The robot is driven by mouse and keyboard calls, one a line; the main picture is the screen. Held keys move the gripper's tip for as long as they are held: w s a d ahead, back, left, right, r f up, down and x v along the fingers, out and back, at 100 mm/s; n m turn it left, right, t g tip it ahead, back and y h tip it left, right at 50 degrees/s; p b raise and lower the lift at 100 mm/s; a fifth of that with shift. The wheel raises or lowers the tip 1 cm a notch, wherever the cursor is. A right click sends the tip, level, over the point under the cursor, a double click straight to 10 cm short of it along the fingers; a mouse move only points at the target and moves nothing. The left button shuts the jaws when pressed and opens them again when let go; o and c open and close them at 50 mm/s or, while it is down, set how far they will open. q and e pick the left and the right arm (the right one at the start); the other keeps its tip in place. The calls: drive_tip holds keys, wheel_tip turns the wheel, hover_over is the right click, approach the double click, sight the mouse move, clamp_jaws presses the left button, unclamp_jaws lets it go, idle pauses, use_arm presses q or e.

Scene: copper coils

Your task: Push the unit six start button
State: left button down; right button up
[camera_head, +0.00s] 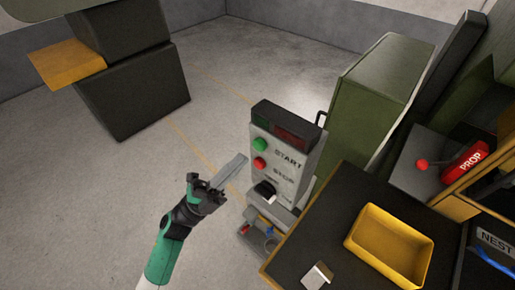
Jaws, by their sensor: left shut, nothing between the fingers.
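The grey control box (284,168) stands right of centre with a dark display on its top. A green button (260,144) beside the label START and a red button (260,163) beside the label STOP sit on its front face. A black selector knob (265,189) is below them. No unit number is readable on the box. My left gripper (240,163) is shut and empty. Its fingertips point up and right, a little left of the red button and below the green one in the picture; I cannot tell the gap in depth. My right gripper is not in view.
A dark bench (343,200) with a yellow tray (357,243) and a small metal block (317,275) is at lower right. A green cabinet (370,100) stands behind the control box. A dark machine (135,90) is at upper left. Open floor lies between.

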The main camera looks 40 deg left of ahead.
sight(258, 143)
use_arm(q)
drive_tip(key=shift+w, duration=1.05)
drive_tip(key=shift+w, duration=0.1)
idle(1.2)
drive_tip(key=shift+w+b, duration=0.3)
drive_tip(key=shift+b, duration=0.05)
drive_tip(key=shift+w, duration=0.45)
idle(0.6)
drive_tip(key=shift+s, duration=0.9)
